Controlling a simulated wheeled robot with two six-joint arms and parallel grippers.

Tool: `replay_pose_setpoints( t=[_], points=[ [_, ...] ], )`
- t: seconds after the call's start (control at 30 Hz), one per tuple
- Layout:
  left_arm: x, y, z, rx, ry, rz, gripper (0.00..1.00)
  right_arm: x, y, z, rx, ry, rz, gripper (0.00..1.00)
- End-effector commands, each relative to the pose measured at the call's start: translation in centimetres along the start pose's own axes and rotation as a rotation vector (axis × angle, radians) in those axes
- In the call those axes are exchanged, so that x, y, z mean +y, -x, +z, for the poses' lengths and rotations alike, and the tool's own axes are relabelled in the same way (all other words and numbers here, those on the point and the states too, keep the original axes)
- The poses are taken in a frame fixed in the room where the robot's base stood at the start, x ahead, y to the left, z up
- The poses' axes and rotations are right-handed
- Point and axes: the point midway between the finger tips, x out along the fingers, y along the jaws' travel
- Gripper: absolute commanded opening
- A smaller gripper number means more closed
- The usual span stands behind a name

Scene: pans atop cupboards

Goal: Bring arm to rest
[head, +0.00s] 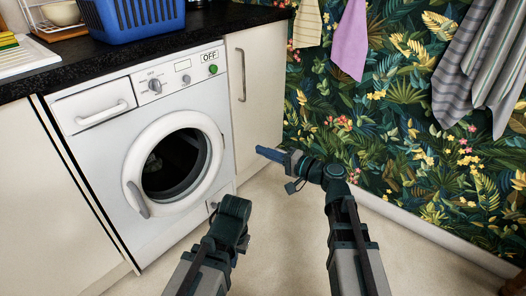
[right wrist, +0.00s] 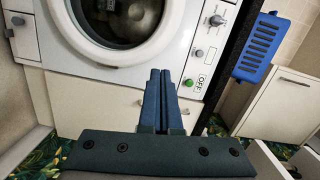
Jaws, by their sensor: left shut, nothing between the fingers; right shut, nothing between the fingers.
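My right gripper (head: 263,152) is shut and empty, its blue fingers pointing left in front of the cream cupboard beside the washing machine. In the right wrist view, the right gripper's fingers (right wrist: 160,88) lie together with nothing between them. My left arm reaches up from the bottom in the head view, lower than the right. Only the dark wrist end of my left gripper (head: 233,214) shows clearly, in front of the machine's lower right corner. Its fingers are hidden from this angle, and I see no object held there.
A white washing machine (head: 93,149) with a round door stands under a dark counter (head: 50,76). A blue basket (head: 132,20) sits on the counter. A cream cupboard (head: 257,92) stands right of the machine. Cloths hang on the leafy wall (head: 385,125). Some floor is clear.

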Motion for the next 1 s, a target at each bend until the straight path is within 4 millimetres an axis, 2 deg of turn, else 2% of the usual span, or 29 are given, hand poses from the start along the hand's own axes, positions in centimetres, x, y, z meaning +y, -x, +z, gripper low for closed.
replay_pose_setpoints(
  t=[0.33,0.43,0.57,0.67,0.8,0.9,1.0],
  points=[
    [0.0,0.0,0.0,0.000,0.000,0.000,0.00,0.1,0.0,0.2,-0.004,0.003,0.006,0.00],
    [0.0,0.0,0.0,0.000,0.000,0.000,0.00,1.3,0.0,1.3,-0.038,0.035,0.063,0.00],
    [0.0,0.0,0.0,0.000,0.000,0.000,0.00,5.4,0.7,4.4,-0.141,0.127,0.249,0.00],
    [0.0,0.0,0.0,0.000,0.000,0.000,0.00,9.6,2.4,6.8,-0.242,0.213,0.451,0.00],
    [0.0,0.0,0.0,0.000,0.000,0.000,0.00,14.9,6.5,8.8,-0.365,0.313,0.743,0.00],
    [0.0,0.0,0.0,0.000,0.000,0.000,0.00,17.5,9.7,9.3,-0.427,0.364,0.925,0.00],
    [0.0,0.0,0.0,0.000,0.000,0.000,0.00,19.1,12.6,9.4,-0.472,0.401,1.080,0.00]
  ],
)
